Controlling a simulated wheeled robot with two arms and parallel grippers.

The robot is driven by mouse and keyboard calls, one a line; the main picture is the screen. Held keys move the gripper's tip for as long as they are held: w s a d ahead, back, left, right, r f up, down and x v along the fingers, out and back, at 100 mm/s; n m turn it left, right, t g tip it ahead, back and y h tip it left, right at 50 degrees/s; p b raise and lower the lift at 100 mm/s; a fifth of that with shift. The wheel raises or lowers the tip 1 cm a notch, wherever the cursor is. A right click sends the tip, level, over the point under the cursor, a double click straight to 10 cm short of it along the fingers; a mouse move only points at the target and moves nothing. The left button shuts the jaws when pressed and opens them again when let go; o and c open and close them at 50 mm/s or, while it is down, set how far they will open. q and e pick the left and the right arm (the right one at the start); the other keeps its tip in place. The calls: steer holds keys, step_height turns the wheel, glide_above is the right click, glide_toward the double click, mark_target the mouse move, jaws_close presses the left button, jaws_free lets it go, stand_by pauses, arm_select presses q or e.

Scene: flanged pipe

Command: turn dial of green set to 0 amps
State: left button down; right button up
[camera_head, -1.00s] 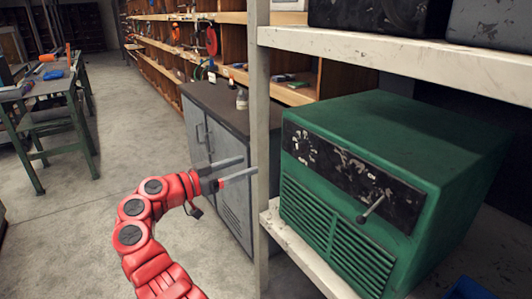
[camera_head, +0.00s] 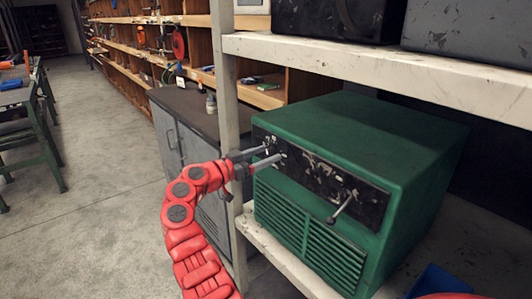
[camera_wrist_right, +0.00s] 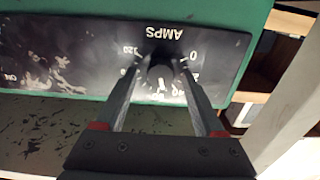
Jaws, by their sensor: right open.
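The green set (camera_head: 390,145) stands on a shelf, with a worn black front panel (camera_head: 325,182). Its dial sits at the panel's left end, mostly hidden by my fingers in the head view. In the right wrist view the dark round dial (camera_wrist_right: 160,73) shows under upside-down "AMPS" lettering, with the "0" mark at right and "120" at left. My right gripper (camera_wrist_right: 159,70) is open, one finger on each side of the dial; I cannot tell if they touch it. It also shows at the panel in the head view (camera_head: 272,156). The dial's pointer direction is unclear. My left gripper is not in view.
A lever (camera_head: 341,207) sticks out at the panel's right. A pale shelf post (camera_head: 226,120) stands just left of the set, close to my right arm. An upper shelf (camera_head: 380,62) with dark cases hangs above. A grey cabinet (camera_head: 185,135) stands behind the post.

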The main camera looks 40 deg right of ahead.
steer(key=shift+d, duration=0.35)
jaws_close()
